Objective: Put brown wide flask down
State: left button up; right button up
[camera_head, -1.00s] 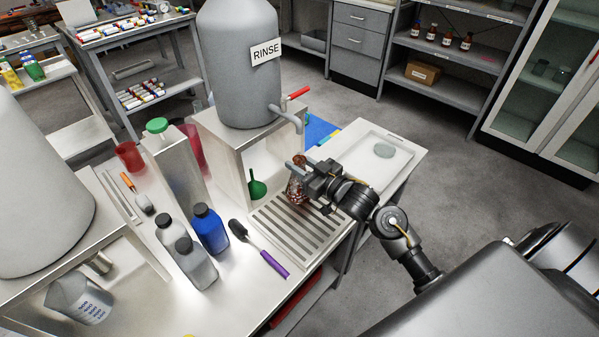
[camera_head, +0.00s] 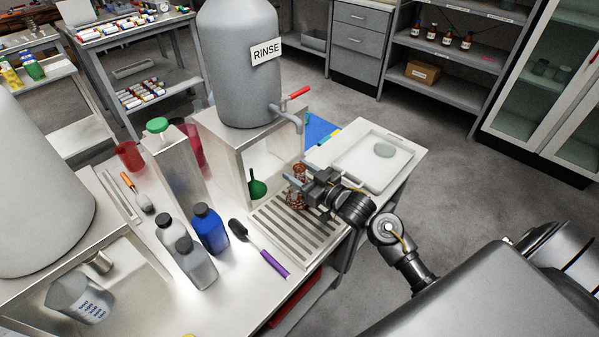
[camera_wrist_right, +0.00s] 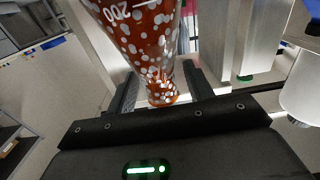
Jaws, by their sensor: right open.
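The brown flask (camera_head: 296,199) is at the back right part of the slatted drain grate (camera_head: 275,237), below the tap of the rinse tank, and appears to stand on it. It is amber glass with pale spots. My right gripper (camera_head: 302,181) is open around it, coming from the right. In the right wrist view the flask (camera_wrist_right: 145,35) is between the two spread fingers of the gripper (camera_wrist_right: 160,84), with a "200" mark showing. Contact with the fingers cannot be told. My left gripper is not in view.
The grey RINSE tank (camera_head: 238,70) stands on a metal stand behind the grate. A purple-handled brush (camera_head: 262,252) lies left of the grate, near a blue bottle (camera_head: 210,230) and grey bottles. A white tray (camera_head: 345,165) is at the right. A green funnel (camera_head: 257,186) is under the stand.

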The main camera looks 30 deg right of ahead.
jog(key=shift+r, duration=0.1)
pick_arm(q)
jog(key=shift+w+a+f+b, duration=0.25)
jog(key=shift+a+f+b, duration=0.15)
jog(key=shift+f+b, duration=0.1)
pick_arm(e)
jog(key=v, duration=1.2)
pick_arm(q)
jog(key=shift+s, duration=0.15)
